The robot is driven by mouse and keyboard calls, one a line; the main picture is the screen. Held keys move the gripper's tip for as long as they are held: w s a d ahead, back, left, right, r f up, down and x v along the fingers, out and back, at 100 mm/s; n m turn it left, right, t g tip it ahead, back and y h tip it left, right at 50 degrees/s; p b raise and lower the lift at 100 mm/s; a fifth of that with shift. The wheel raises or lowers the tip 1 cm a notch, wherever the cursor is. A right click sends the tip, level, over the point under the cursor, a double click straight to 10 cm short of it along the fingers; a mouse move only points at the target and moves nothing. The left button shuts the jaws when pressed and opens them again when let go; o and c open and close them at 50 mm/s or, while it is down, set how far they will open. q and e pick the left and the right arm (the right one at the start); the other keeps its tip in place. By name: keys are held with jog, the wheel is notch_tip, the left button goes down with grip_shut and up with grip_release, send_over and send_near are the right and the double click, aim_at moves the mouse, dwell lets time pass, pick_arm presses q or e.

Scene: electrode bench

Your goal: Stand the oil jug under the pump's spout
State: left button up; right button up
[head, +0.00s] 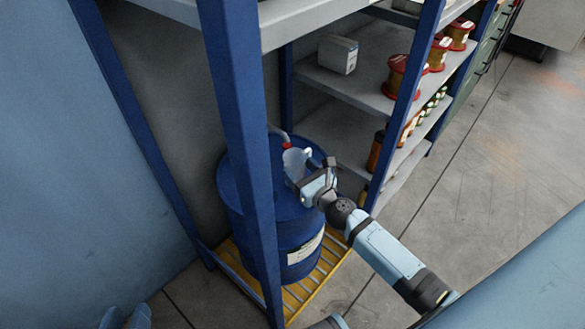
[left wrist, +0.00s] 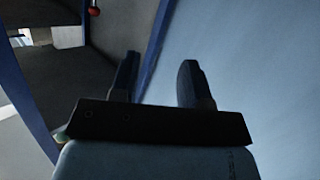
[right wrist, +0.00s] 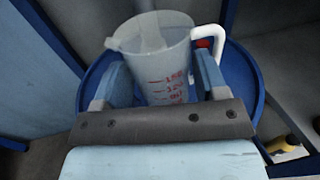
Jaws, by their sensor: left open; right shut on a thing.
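The oil jug (head: 297,160) is a translucent white measuring jug with red marks and a white handle. My right gripper (head: 312,180) is shut on it, with a finger on each side of the jug (right wrist: 160,60) in the right wrist view. The jug looks upright above the blue drum's top (head: 265,185). The pump's grey spout (head: 278,133) has a red tip (head: 287,145) close to the jug's rim; I cannot tell whether the rim is directly under it. My left gripper (head: 125,318) is open and empty at the bottom left, its fingers apart in the left wrist view (left wrist: 158,80).
The drum stands on a yellow slatted pallet (head: 318,277) inside a blue-post rack (head: 250,160). A rack post stands in front of the drum. Shelves to the right hold a white box (head: 338,54) and several copper-coloured spools (head: 397,75). The floor at right (head: 490,150) is clear.

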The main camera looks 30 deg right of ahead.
jog(key=w, duration=0.3)
jog(key=shift+a, duration=0.15)
jog(key=f+b, duration=0.3)
jog(key=shift+w+f, duration=0.25)
jog(key=shift+f, duration=0.1)
pick_arm(q)
notch_tip(320, 180, up, 6)
jog(key=d+t+h, duration=0.2)
jog(key=shift+w+d+t, duration=0.15)
jog(key=shift+w+t, duration=0.15)
jog(key=shift+f+b, duration=0.1)
jog(key=shift+b, duration=0.2)
pick_arm(e)
jog(key=shift+f, duration=0.1)
jog(key=o, duration=1)
pick_arm(q)
jog(key=shift+r+h, duration=0.25)
jog(key=shift+h, duration=0.05)
